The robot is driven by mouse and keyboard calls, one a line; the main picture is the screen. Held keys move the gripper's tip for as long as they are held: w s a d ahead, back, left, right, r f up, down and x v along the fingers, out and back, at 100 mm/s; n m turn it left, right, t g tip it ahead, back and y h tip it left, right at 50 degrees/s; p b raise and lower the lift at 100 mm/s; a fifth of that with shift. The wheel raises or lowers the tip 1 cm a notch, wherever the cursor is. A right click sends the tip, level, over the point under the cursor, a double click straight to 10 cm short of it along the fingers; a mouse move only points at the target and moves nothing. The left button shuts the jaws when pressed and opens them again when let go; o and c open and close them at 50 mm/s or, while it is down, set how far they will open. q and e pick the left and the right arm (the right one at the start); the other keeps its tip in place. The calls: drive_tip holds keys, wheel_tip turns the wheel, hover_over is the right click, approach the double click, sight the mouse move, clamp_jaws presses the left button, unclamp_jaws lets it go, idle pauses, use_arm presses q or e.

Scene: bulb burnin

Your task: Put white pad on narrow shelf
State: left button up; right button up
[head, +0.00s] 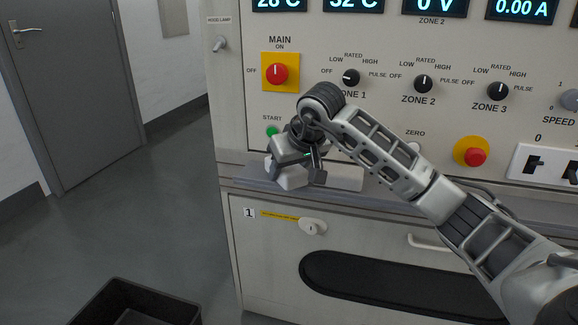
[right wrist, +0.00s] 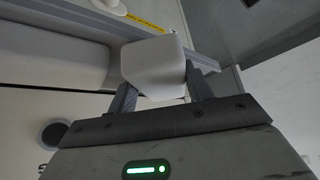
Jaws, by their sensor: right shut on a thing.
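The white pad (head: 291,181) is a small pale block with rounded edges, partly hidden by my right gripper in the head view. My right gripper (head: 295,169) points down and is shut on the pad. In the right wrist view the pad (right wrist: 153,67) sits between the two fingers. The narrow shelf (head: 248,183) is the grey ledge along the front of the control panel. The pad is at the shelf's left part; whether it touches the shelf cannot be told. My left gripper is not in view.
A pale flat piece (head: 346,178) lies on the shelf just right of the gripper. Knobs, a green start button (head: 272,132) and a red button (head: 475,157) stick out of the panel above. A black bin (head: 138,303) stands on the floor at lower left.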

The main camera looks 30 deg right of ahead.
drive_tip(key=shift+f, duration=0.2)
drive_tip(key=o, duration=1)
drive_tip(key=shift+c, duration=0.2)
